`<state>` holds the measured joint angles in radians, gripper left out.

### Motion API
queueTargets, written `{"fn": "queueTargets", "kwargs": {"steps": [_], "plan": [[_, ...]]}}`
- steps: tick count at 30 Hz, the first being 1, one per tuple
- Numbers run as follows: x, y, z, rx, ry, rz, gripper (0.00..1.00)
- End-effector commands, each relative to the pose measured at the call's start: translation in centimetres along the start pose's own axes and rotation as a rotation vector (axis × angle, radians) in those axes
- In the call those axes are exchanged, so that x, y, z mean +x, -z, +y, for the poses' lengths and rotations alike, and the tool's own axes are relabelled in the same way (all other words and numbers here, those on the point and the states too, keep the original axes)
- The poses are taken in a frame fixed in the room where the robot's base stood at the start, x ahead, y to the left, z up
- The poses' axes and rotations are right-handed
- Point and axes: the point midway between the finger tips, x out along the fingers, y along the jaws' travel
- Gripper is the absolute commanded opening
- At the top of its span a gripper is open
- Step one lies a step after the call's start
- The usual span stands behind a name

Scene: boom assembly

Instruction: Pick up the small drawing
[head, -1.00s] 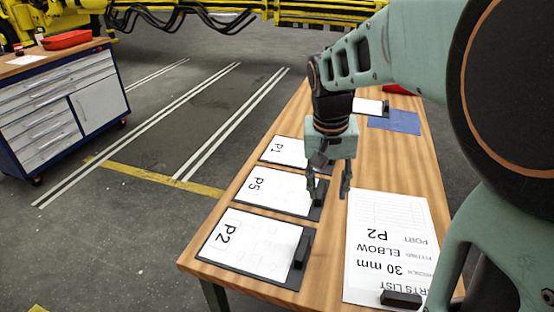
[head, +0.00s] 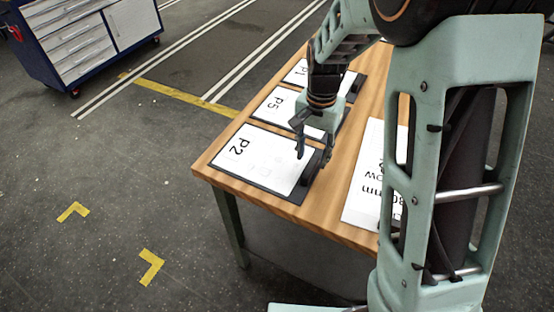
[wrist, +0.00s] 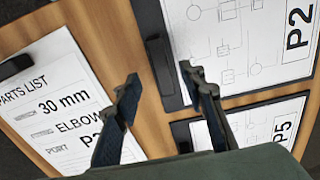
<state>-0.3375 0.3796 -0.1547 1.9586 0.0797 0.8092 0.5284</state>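Flat white drawings on dark boards lie along the table's left side: P2 (head: 240,157) nearest, then P5 (head: 270,108), then P1 (head: 299,74). I cannot tell which one is the small drawing. P2 also shows in the wrist view (wrist: 240,50), with a black block (wrist: 160,66) on its board's edge. P5 is partly seen there too (wrist: 262,125). My gripper (head: 314,154) is open and empty. It is above the block end of the P2 board. In the wrist view its fingertips (wrist: 161,78) appear on either side of that block; contact is not visible.
A larger parts list sheet (wrist: 55,105), naming 30 mm, elbow and port P2, lies across a bare wood strip from the boards. My arm partly hides it in the head view. The wooden table's (head: 330,225) front edge is close. A tool cabinet (head: 85,35) stands far left.

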Motion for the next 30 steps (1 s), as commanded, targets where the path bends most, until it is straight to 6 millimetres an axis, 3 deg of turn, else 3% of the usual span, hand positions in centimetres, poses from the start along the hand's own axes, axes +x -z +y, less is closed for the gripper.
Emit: {"fn": "queueTargets", "kwargs": {"steps": [12, 21, 30], "plan": [[5.0, -0.5, -0.2, 0.001, -0.002, -0.002, 0.38], [5.3, -0.4, -0.2, 0.000, 0.000, 0.001, 0.37], [5.3, -0.4, -0.2, -0.001, 0.000, 0.001, 0.04]]}}
